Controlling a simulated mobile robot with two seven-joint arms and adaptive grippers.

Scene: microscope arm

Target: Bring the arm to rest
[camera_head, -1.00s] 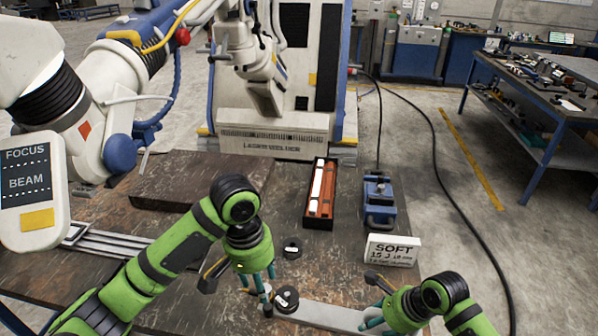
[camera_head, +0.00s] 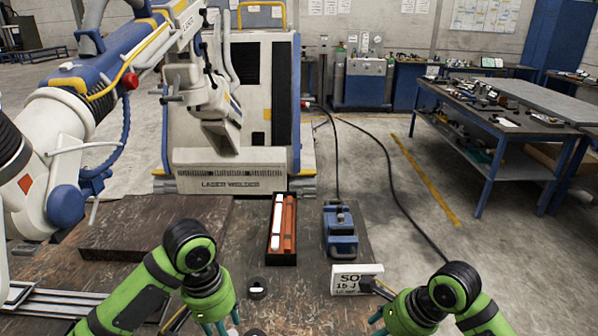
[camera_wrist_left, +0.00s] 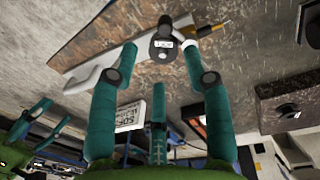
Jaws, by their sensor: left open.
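The microscope arm (camera_head: 85,95), white and blue with yellow piping, reaches in from the left. Its head (camera_head: 215,105), with dark side handles, hangs raised in front of the laser welder cabinet (camera_head: 250,110). My left gripper (camera_head: 218,328) is low over the bench, well apart from the arm. In the left wrist view its teal fingers (camera_wrist_left: 160,75) are spread, with a black labelled round piece (camera_wrist_left: 163,46) on a flat metal bar (camera_wrist_left: 95,68) beyond them. My right gripper (camera_head: 378,312) is low beside the white card, its fingers apart. Neither gripper touches the microscope arm.
A raised dark plate (camera_head: 150,228) lies left. A tool table (camera_head: 500,125) stands right, beyond open floor.

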